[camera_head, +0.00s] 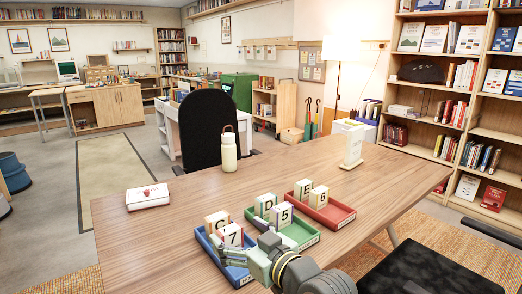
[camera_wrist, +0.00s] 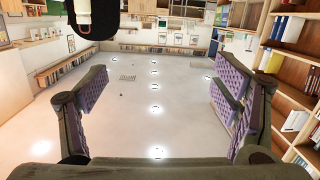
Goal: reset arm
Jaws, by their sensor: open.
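My gripper (camera_head: 252,260) shows at the bottom middle of the head view, over the near edge of the table beside the blue tray (camera_head: 203,241). In the wrist view my gripper (camera_wrist: 165,92) has its two purple-padded fingers spread wide, with nothing between them. The wrist view looks upside down, across the room toward the ceiling and its lights. My arm's grey wrist covers part of the table's near edge in the head view.
The blue, green (camera_head: 305,237) and red (camera_head: 341,215) trays hold upright lettered and numbered blocks on the wooden table (camera_head: 160,235). A cream bottle (camera_head: 228,153), a white-and-red box (camera_head: 148,197) and a white stand (camera_head: 352,148) are farther back.

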